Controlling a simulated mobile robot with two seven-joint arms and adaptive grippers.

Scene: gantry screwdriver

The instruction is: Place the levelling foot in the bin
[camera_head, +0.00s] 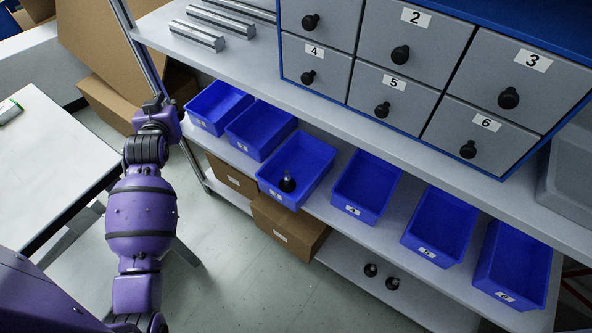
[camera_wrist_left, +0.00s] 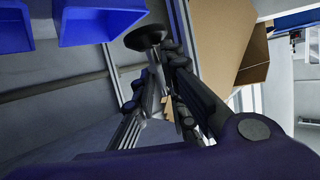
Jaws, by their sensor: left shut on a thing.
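A levelling foot (camera_wrist_left: 147,37) with a black round base is held by my left gripper (camera_wrist_left: 156,76), whose fingers are shut on its stem. In the head view my left gripper (camera_head: 164,102) is by the shelf post, left of the blue bins, and the foot is hard to make out there. Another levelling foot (camera_head: 287,182) stands in the third blue bin (camera_head: 318,152). Two more dark feet (camera_head: 371,269) are on the lower shelf. The first bin (camera_head: 216,103) looks empty. My right gripper is not in view.
Several blue bins line the middle shelf (camera_head: 335,228); the others look empty. Above them are metal bars (camera_head: 197,35) and a numbered drawer cabinet (camera_head: 407,52). Cardboard boxes (camera_head: 288,226) sit below. A white table (camera_head: 48,150) stands at left, with floor between.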

